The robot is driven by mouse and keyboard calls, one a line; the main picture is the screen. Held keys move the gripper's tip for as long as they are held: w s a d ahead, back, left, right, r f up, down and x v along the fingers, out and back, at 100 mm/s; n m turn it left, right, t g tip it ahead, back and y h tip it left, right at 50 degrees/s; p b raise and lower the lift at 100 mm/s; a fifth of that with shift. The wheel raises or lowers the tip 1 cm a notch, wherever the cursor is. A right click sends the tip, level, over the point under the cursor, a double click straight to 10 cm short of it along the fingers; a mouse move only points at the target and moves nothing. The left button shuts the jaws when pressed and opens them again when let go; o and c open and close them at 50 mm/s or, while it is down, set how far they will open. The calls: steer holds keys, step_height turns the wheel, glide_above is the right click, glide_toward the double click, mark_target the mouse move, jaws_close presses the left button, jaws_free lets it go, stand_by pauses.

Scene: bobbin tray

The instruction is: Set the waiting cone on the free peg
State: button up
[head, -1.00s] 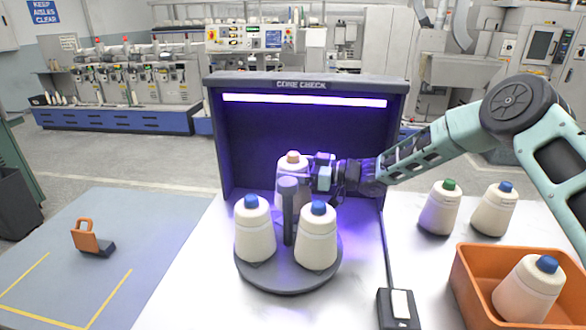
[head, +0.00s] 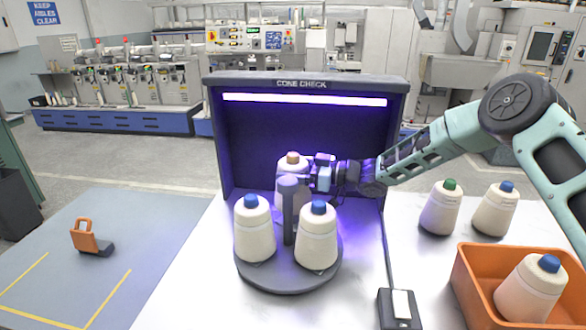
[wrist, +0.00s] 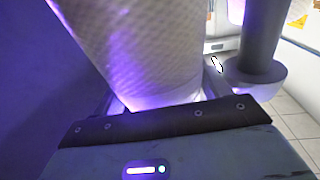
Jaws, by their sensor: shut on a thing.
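A cream cone with a brown tip (head: 292,182) stands at the back of the round dark carrier (head: 290,284), inside the lit booth. My gripper (head: 312,176) reaches in from the right and is shut on this cone. The wrist view shows the cone's ribbed side (wrist: 150,50) close against my gripper. Its base is hidden in the head view, so I cannot tell whether it touches the carrier. Two blue-tipped cones, one left (head: 254,230) and one right (head: 317,238), stand on the carrier's front. The carrier's central post (head: 288,215) rises between them. No bare peg is clearly visible.
A green-tipped cone (head: 440,210) and a blue-tipped cone (head: 494,211) stand on the table at right. An orange bin (head: 466,278) holds a tilted blue-tipped cone (head: 530,290). A switch box (head: 399,310) sits in front. The booth (head: 394,140) encloses the back.

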steer(key=shift+f+b, duration=0.5)
steer(key=shift+f, duration=0.15)
steer(key=shift+f+b, duration=1.45)
steer(key=shift+f, duration=0.2)
stand_by(0.6)
steer(key=o, duration=1.6)
steer(key=shift+o, duration=0.2)
steer(key=shift+d, duration=0.15)
steer(key=b+v, duration=0.3)
steer(key=v, duration=1.4)
steer(key=shift+s, duration=0.15)
